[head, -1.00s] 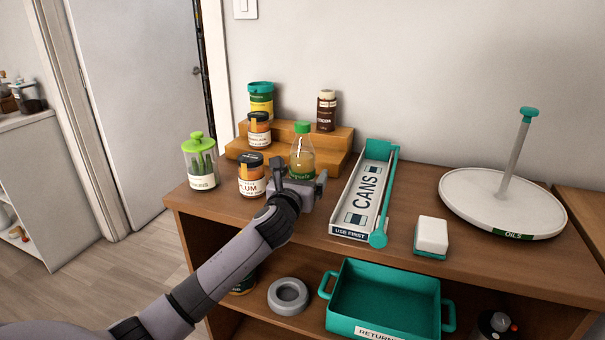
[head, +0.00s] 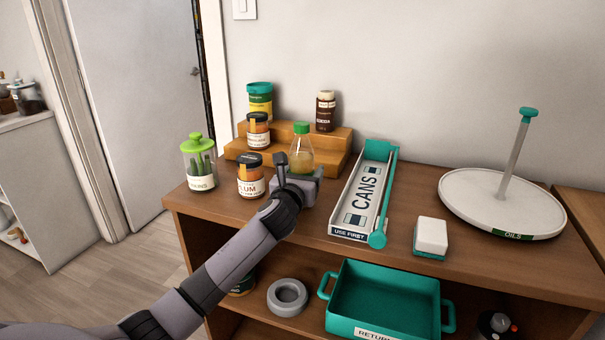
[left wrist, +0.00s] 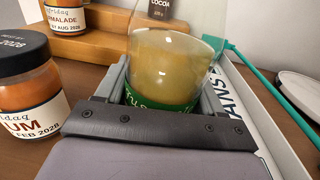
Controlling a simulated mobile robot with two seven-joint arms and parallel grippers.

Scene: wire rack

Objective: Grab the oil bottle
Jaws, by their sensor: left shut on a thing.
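The oil bottle (head: 301,157) is clear with yellowish liquid and a green cap, and stands upright in front of the wooden step riser. My left gripper (head: 299,177) is at its lower body, with the jaws shut on it. In the left wrist view the bottle (left wrist: 165,68) sits between the two fingers (left wrist: 160,92), its green label partly hidden by the gripper. I cannot tell whether its base touches the shelf top. My right gripper is not in view.
A plum jar (head: 250,180) stands close left of the gripper, and a green-lidded jar (head: 200,165) further left. The riser (head: 330,140) holds several jars. The CANS tray (head: 352,220) is close on the right, then a white sponge (head: 431,236) and the OILS turntable (head: 470,195).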

